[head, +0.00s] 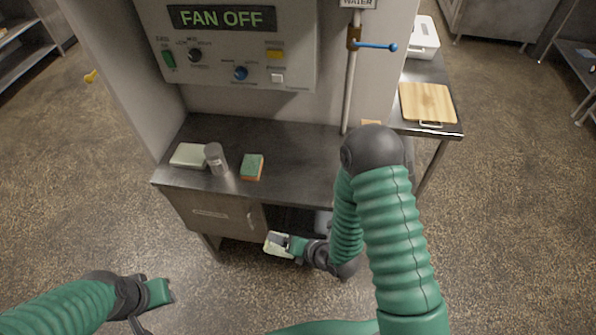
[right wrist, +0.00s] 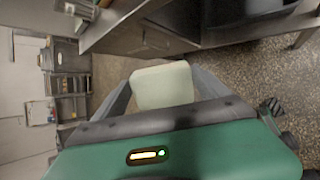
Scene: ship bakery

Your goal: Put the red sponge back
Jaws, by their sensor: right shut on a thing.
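A sponge (head: 252,167), green on top with an orange-red lower layer, lies on the metal counter (head: 300,160), right of a grey cylinder. My right gripper (head: 283,244) is shut on a pale green block (right wrist: 162,85), held in front of the counter and below its top edge. The block also shows as a pale shape in the head view (head: 272,248); no red shows on it. My left gripper (head: 163,292) is low at the left, over the floor and away from the counter; its finger gap cannot be made out.
A pale flat box (head: 188,155) and the grey cylinder (head: 215,159) stand left of the sponge. A control panel (head: 230,50) reading "FAN OFF" hangs above. A side table holds a wooden board (head: 427,103). The counter's middle is clear.

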